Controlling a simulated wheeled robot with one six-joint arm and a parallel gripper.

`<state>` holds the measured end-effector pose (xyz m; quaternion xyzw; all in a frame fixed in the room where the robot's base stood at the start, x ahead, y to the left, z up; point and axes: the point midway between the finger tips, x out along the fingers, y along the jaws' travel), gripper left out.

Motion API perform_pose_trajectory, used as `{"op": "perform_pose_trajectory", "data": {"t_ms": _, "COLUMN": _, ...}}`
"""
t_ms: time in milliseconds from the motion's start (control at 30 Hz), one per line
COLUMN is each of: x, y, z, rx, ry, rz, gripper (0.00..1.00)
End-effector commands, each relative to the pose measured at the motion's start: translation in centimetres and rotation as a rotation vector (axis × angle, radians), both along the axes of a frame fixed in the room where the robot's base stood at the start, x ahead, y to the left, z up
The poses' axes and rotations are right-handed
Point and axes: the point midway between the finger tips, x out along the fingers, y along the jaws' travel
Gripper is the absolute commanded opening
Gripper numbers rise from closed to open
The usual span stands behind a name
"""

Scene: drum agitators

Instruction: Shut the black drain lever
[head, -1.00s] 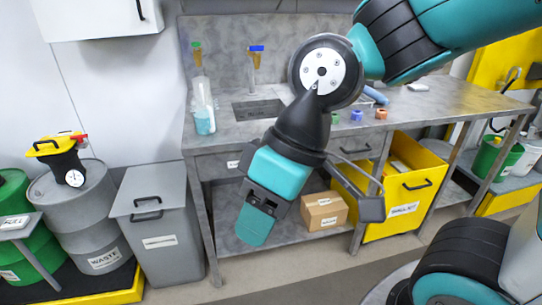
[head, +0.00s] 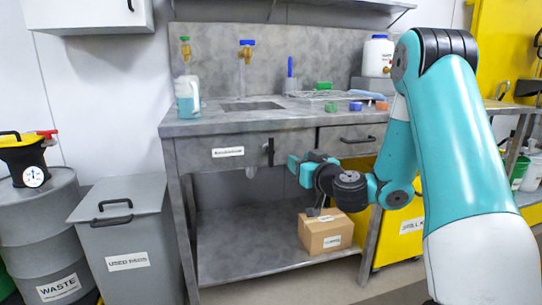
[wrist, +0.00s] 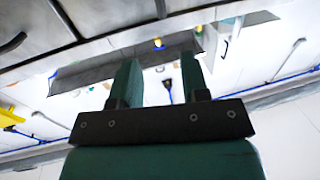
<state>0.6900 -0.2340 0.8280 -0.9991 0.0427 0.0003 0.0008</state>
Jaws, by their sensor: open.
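The black drain lever (head: 268,152) is on the front of the metal bench, right of a white label, below the sink. It stands upright, its long side vertical, in the head view. My gripper (head: 296,170) is just right of the lever in the picture, its teal fingers pointing left towards it; a gap shows between them. In the wrist view the gripper (wrist: 160,78) is open, with nothing between its fingers. Dark bars show at the top of that view, but I cannot tell which, if any, is the lever.
The metal bench (head: 215,125) has a sink (head: 252,106) with a blue-handled tap (head: 246,52). A drawer handle (head: 358,140) is right of the gripper. A cardboard box (head: 325,240) sits on the lower shelf beneath my arm. A grey bin (head: 125,225) stands left.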

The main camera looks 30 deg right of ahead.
Motion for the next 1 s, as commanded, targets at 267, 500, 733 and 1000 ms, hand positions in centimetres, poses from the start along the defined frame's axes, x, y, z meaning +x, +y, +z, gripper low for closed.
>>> {"op": "perform_pose_trajectory", "data": {"t_ms": 267, "x": 4.3, "y": -0.2, "z": 1.0, "rx": -0.003, "ry": 0.0, "rz": 0.003, "gripper": 0.42}}
{"op": "perform_pose_trajectory", "data": {"t_ms": 500, "x": 9.1, "y": -0.5, "z": 1.0, "rx": -0.004, "ry": -0.001, "rz": 0.005, "gripper": 0.42}}
{"op": "perform_pose_trajectory", "data": {"t_ms": 733, "x": 13.7, "y": -0.9, "z": 0.7, "rx": -0.004, "ry": -0.002, "rz": 0.005, "gripper": 0.42}}
{"op": "perform_pose_trajectory", "data": {"t_ms": 1000, "x": 16.6, "y": -1.3, "z": 0.2, "rx": -0.003, "ry": 0.0, "rz": 0.003, "gripper": 0.42}}
